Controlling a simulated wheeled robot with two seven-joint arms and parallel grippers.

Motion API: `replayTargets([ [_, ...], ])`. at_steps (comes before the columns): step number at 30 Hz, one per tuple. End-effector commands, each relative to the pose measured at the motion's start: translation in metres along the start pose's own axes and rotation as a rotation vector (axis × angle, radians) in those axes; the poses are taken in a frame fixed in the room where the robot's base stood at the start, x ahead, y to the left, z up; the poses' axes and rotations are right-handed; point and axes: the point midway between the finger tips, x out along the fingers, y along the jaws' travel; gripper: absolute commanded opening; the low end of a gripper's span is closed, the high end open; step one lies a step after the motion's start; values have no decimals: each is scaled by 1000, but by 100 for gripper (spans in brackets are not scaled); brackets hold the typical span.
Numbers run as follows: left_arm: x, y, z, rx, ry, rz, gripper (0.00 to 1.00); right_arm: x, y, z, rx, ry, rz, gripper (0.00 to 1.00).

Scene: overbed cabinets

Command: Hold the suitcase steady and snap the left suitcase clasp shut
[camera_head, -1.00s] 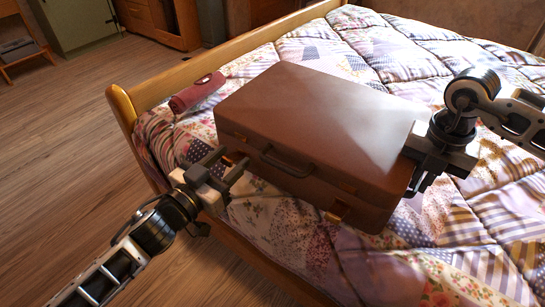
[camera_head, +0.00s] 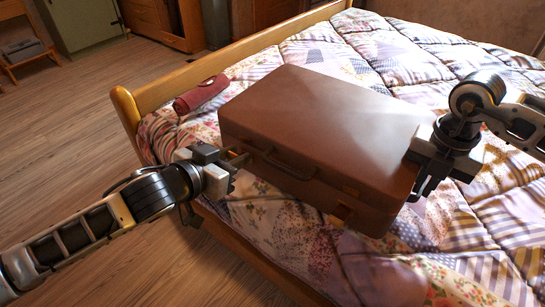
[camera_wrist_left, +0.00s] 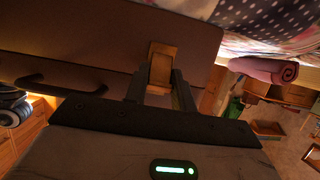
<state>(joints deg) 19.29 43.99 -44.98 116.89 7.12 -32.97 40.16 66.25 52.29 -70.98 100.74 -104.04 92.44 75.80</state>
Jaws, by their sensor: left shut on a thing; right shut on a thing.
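The brown suitcase (camera_head: 320,120) lies flat and closed on the bed, its handle (camera_head: 290,165) on the front side. My left gripper (camera_head: 238,160) is at the front face near its left end. In the left wrist view the brass left clasp (camera_wrist_left: 161,66) sits between my fingertips, which are shut on it; in the head view the gripper mostly hides it. My right gripper (camera_head: 415,160) is shut on the right edge of the suitcase. The right clasp (camera_head: 342,211) shows on the front; I cannot tell whether it is fastened.
A rolled red cloth (camera_head: 201,93) lies on the bed left of the suitcase. The patchwork quilt (camera_head: 390,50) is clear behind the suitcase. The wooden bed frame (camera_head: 125,105) runs along the left, with open floor (camera_head: 70,130) beyond it.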

Motion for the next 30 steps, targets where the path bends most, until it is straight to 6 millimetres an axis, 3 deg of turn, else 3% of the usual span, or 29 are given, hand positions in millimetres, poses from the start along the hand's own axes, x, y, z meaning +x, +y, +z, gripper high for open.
replayTargets([
  [14, 0, 0, -4, 4, -58, 2, 3, -1, 1, 0, -1, -2, 3, 0],
  [15, 0, 0, -4, 4, -58, 2, 36, -1, 1, 0, -1, -2, 3, 0],
  [16, 0, 0, -4, 4, -58, 2, 45, -1, 1, 0, -1, -2, 3, 0],
  [26, -2, 0, -3, 3, -60, 2, 47, -1, 0, 0, 0, -2, 3, 0],
  [30, -16, 0, -3, 3, -61, 1, 47, -2, 0, 0, 0, -2, 2, 0],
])
